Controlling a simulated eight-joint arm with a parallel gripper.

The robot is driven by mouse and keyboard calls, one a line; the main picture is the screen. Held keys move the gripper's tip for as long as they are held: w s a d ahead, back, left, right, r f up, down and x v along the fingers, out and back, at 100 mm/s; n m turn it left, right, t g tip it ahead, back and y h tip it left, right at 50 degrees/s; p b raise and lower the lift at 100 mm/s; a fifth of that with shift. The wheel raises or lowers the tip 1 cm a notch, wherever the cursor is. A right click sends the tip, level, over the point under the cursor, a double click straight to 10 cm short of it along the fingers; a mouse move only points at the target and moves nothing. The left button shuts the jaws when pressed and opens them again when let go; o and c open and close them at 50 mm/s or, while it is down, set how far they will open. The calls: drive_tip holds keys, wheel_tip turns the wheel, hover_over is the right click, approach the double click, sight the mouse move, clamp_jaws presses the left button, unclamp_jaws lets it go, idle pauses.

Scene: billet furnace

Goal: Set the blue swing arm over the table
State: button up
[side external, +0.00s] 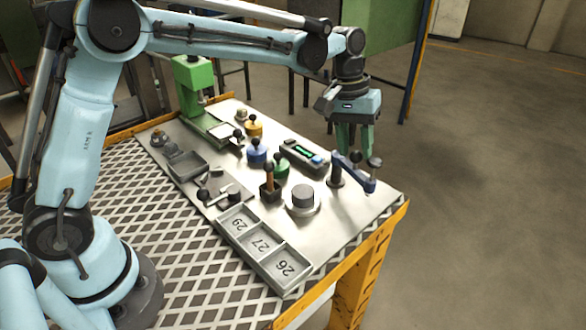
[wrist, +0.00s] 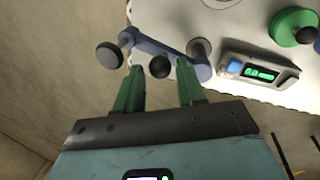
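The blue swing arm (side external: 356,177) is on a short post at the table's far right edge. It also shows in the wrist view (wrist: 160,46), where its outer end with a grey disc (wrist: 109,55) lies beyond the table edge, over the floor. A dark ball knob (wrist: 159,67) stands on the arm. My gripper (side external: 354,150) points down above the arm. In the wrist view its green fingers (wrist: 160,65) are apart, with the ball knob appearing between their tips. I cannot tell whether they touch it. The table (side external: 330,222) has a bare metal top.
Near the arm are a device with a green display (side external: 304,157), a grey cylinder on a round base (side external: 303,197) and a wooden-handled stamp (side external: 269,183). Blue (side external: 257,152) and green (side external: 281,168) knobbed pots stand behind. A numbered tray (side external: 262,244) lies in front.

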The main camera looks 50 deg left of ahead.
drive_tip(key=shift+d+f, duration=0.15)
drive_tip(key=shift+f, duration=0.4)
clamp_jaws()
